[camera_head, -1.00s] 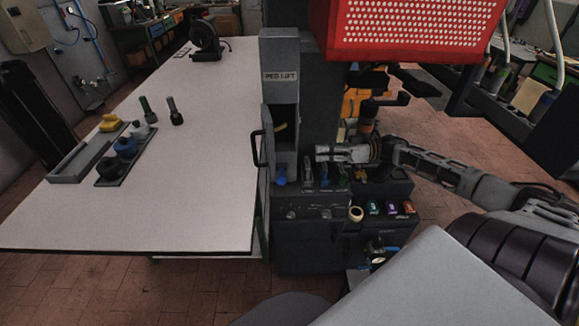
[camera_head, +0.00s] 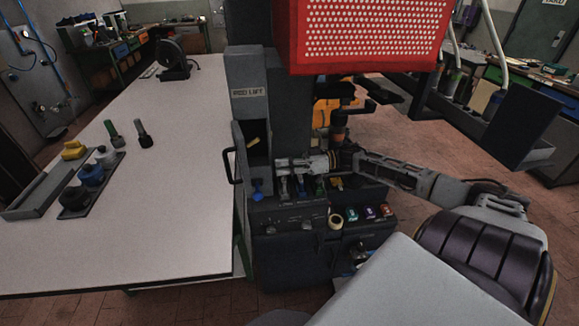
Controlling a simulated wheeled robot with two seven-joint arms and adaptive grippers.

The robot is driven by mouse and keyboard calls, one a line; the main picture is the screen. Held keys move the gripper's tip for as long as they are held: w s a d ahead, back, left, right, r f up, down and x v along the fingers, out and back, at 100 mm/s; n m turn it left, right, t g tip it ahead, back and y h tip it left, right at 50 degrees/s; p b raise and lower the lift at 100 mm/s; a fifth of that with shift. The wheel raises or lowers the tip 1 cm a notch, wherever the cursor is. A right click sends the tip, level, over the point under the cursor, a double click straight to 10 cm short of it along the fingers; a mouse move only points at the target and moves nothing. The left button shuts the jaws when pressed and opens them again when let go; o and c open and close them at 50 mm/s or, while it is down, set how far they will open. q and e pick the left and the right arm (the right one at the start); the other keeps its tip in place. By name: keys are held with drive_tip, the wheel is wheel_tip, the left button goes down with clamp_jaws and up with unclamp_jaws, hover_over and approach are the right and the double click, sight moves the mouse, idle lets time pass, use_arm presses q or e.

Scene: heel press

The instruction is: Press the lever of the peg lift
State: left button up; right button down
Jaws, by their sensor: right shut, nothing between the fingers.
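The peg lift (camera_head: 249,93) is a grey upright housing with a "PEG LIFT" label, at the table's right edge. Inside its opening is a small yellowish piece (camera_head: 253,141). A blue lever (camera_head: 257,189) stands at the foot of the opening. My right gripper (camera_head: 281,165) is shut and empty, level, pointing left, just right of and a little above the blue lever. It seems apart from the lever, though depth is hard to judge. Other small levers (camera_head: 301,186) stand in a row below the gripper. My left gripper is not in view.
A red perforated box (camera_head: 372,35) hangs above. A black handle (camera_head: 230,166) sticks out left of the housing. A tape roll (camera_head: 335,222) sits on the machine's front.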

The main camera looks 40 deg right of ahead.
sight(257, 189)
drive_tip(key=w+a+f, duration=0.2)
drive_tip(key=a+f, duration=0.2)
drive_tip(key=a, duration=0.2)
drive_tip(key=shift+p, duration=0.35)
idle(0.5)
drive_tip(key=shift+a, duration=0.1)
drive_tip(key=shift+s+a+f+n, duration=0.15)
drive_tip(key=shift+s+f+n, duration=0.15)
drive_tip(key=shift+n, duration=0.3)
idle(0.5)
wheel_tip(257, 189, down, 6)
drive_tip(key=s+a+n, duration=0.1)
drive_tip(key=n, duration=0.5)
drive_tip(key=shift+s+f, duration=0.25)
drive_tip(key=shift+s, duration=0.1)
idle(0.8)
